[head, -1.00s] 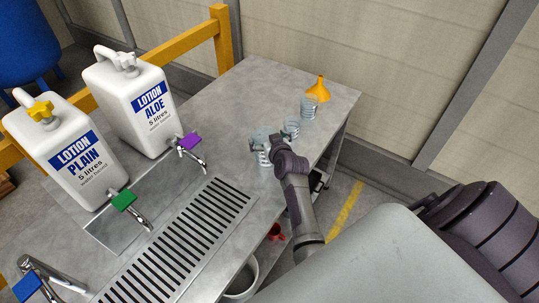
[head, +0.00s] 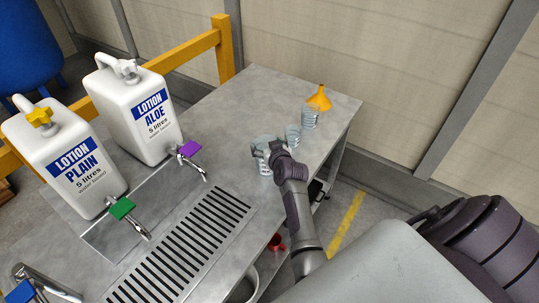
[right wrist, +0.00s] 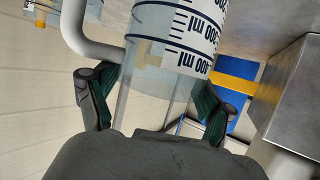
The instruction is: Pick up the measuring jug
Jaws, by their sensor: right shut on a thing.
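The measuring jug (head: 261,142) is clear and stands near the right side of the steel bench, partly hidden by my right gripper (head: 269,152). In the right wrist view the jug (right wrist: 158,50) shows a white band with dark ml marks and a thick pale handle at the left. My right gripper (right wrist: 157,100) has one finger on each side of the clear jug body and is shut on it. I cannot tell whether the jug's base touches the bench. My left gripper is not in view.
Behind the jug stand a smaller clear vessel (head: 293,133) and another with an orange funnel (head: 319,98). Two white lotion containers, aloe (head: 140,112) and plain (head: 70,165), with taps stand at the left. A slotted drain (head: 185,245) lies before them. The bench's back middle is clear.

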